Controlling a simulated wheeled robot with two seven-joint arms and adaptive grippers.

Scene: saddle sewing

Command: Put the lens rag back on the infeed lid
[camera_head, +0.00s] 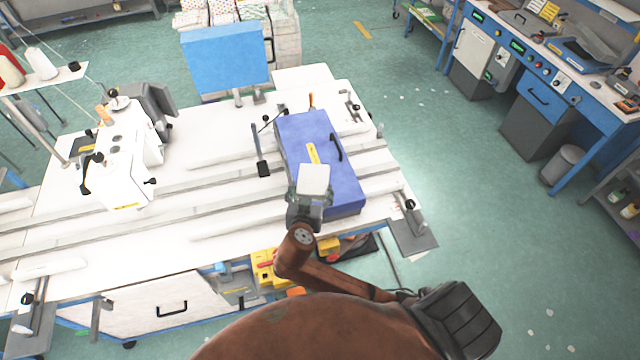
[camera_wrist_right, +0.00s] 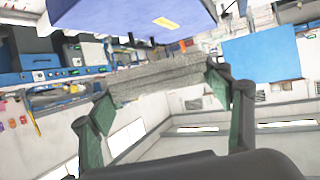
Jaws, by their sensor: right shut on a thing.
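The infeed lid (camera_head: 290,137) is a blue-violet box-like cover with a dark handle and a yellow label, on the right part of the white machine table. My right gripper (camera_head: 308,195) is shut on the lens rag (camera_head: 314,178), a pale folded cloth that overlaps the lid's near part in the head view. In the right wrist view the rag (camera_wrist_right: 155,80) looks grey and spans between the green fingers of my right gripper (camera_wrist_right: 165,100). The lid (camera_wrist_right: 130,14) is at the top there, with a visible gap to the rag. My left gripper is out of view.
A white sewing machine head (camera_head: 125,165) stands on the left of the table, and an upright blue panel (camera_head: 225,58) at the back. A small black lever (camera_head: 262,165) stands beside the lid.

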